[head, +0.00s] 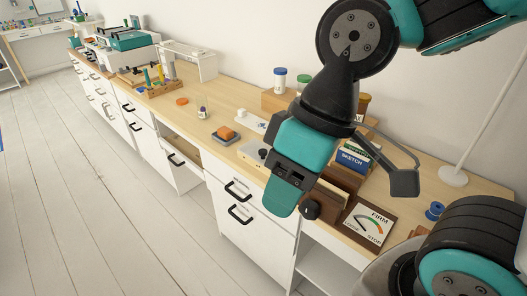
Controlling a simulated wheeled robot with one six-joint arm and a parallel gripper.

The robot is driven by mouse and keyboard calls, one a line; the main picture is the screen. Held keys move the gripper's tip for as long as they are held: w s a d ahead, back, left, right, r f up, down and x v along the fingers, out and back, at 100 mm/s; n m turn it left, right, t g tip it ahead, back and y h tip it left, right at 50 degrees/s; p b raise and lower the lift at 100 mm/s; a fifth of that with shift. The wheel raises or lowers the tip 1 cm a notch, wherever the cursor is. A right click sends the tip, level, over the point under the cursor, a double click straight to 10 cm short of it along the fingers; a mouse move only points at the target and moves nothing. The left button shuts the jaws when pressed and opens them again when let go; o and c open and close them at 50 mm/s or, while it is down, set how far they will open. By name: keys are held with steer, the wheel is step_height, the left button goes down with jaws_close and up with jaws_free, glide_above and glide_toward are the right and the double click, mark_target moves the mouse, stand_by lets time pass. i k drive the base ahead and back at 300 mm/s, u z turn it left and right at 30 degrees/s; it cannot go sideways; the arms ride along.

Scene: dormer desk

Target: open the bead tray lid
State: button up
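My gripper (282,195) hangs over the front part of the wooden desk, in front of and above the drawer fronts. Its teal and black body hides part of the desk top behind it. Its fingertips do not show clearly, so I cannot tell whether it is open or shut. No bead tray lid can be picked out with certainty. A small white box (252,152) shows partly beside my gripper's left side. A white object (250,120) lies farther back on the desk. I cannot tell whether either is the bead tray.
Jars (280,80) stand behind. Books (353,160), a dial board (371,224) and a blue spool (434,211) are at right. Black drawer handles (240,214) stick out in front. The floor at left is clear.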

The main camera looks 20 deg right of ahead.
mark_target(255, 149)
steer(key=k, duration=0.35)
steer(key=u, duration=0.65)
steer(key=i, duration=1.25)
steer(key=z, duration=0.55)
